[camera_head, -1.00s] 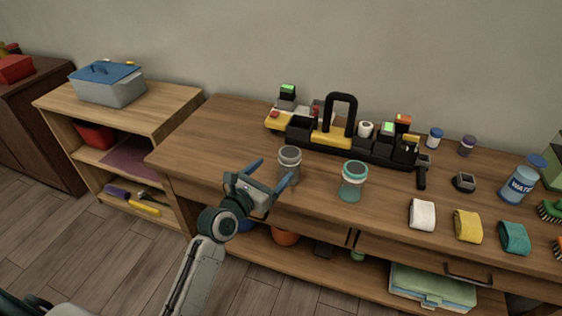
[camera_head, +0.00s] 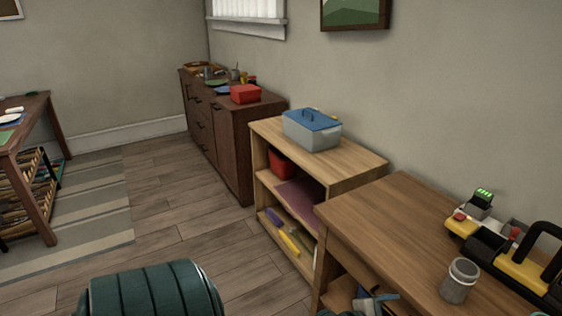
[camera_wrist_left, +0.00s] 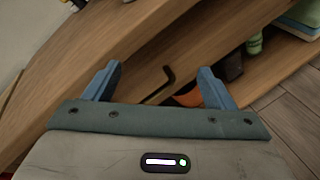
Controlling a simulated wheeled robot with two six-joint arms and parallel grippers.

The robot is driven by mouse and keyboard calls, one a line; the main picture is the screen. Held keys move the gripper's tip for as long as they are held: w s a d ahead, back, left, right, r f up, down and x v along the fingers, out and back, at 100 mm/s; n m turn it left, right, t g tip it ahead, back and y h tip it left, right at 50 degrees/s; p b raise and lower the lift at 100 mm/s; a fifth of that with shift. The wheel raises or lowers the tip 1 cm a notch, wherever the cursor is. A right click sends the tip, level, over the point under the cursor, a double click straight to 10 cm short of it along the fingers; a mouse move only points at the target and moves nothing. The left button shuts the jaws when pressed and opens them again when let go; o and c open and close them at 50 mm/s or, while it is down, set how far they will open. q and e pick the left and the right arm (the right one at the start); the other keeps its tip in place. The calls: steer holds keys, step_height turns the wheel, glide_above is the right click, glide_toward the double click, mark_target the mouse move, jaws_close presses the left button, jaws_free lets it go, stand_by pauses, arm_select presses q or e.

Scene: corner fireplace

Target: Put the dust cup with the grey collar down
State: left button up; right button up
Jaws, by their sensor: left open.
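The dust cup with the grey collar (camera_head: 460,281) is a clear grey cup. It stands upright on the wooden bench (camera_head: 385,222), near the yellow and black caddy, in the head view. My left gripper (camera_head: 374,303) shows only in part at the bottom edge of that view, to the left of the cup and apart from it. In the left wrist view its two blue fingers (camera_wrist_left: 158,88) are spread with nothing between them. The cup does not show in that view. My right gripper is not in view.
The caddy (camera_head: 520,275) is cut off at the right. A low shelf (camera_head: 355,172) with a blue-lidded box (camera_head: 312,130) stands beyond the bench. The left part of the bench top is clear.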

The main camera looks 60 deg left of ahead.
arm_select(q)
steer(key=s+a+f+m+g+y, duration=0.1)
steer(key=s+f+m+g, duration=0.2)
steer(key=f, duration=0.5)
steer(key=s+a+f+m+g+y, duration=0.1)
steer(key=s+f+m, duration=0.2)
steer(key=f+m, duration=0.3)
steer(key=s+a+f+m+g+y, duration=0.1)
steer(key=s+f+m+g, duration=0.3)
steer(key=s+f+m, duration=0.4)
steer(key=s+a+f+m+g+y, duration=0.1)
steer(key=s+a+f+m+g, duration=0.2)
steer(key=s+f+m, duration=0.6)
steer(key=s+f+g, duration=0.1)
steer(key=s+f, duration=0.4)
steer(key=s, duration=0.1)
steer(key=shift+s+f+y, duration=0.3)
steer(key=shift+s, duration=0.1)
